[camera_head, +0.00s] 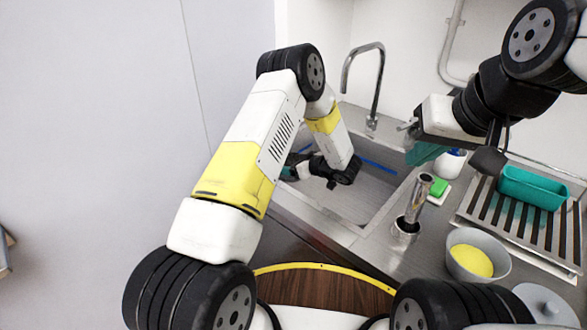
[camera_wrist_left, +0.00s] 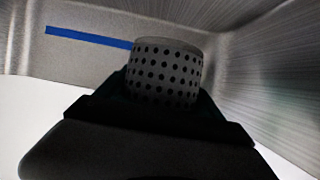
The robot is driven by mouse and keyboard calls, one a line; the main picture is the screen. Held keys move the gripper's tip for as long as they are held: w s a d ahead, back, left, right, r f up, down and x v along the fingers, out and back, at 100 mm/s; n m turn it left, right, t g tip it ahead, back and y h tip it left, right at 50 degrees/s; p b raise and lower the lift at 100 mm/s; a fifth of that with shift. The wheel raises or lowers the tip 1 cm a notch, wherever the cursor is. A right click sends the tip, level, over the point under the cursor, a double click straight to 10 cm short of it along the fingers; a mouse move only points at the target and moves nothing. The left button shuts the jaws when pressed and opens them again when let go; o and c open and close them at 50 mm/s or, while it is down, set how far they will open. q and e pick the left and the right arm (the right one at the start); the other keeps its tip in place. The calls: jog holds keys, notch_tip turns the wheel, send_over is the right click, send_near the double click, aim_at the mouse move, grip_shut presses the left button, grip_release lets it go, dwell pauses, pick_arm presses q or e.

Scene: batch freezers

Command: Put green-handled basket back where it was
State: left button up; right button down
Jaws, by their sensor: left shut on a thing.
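A grey perforated basket (camera_wrist_left: 165,75) with round dark holes shows in the left wrist view, inside the steel sink (camera_head: 375,195). My left gripper (camera_wrist_left: 165,115) is shut on the basket; its dark body hides the lower part, and no green handle can be made out. In the head view my left arm reaches down into the sink, and its gripper and the basket are largely hidden by the arm and the rim. My right gripper (camera_head: 415,138) is raised at the right of the sink, with a teal shape below it; its jaws cannot be made out.
A tall faucet (camera_head: 378,85) stands behind the sink. To the right are a metal cylinder (camera_head: 415,208), a green sponge (camera_head: 438,187), a grey bowl (camera_head: 450,265) with yellow contents, and a teal tray (camera_head: 535,188) on a slatted rack (camera_head: 490,215). Blue strips mark the sink walls.

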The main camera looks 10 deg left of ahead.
pick_arm(q)
jog(key=shift+f, duration=3.45)
jog(key=shift+f, duration=0.15)
jog(key=o, duration=1.5)
jog(key=shift+c, duration=0.2)
jog(key=shift+r, duration=0.2)
jog(key=v, duration=0.7)
jog(key=shift+s+d, duration=0.15)
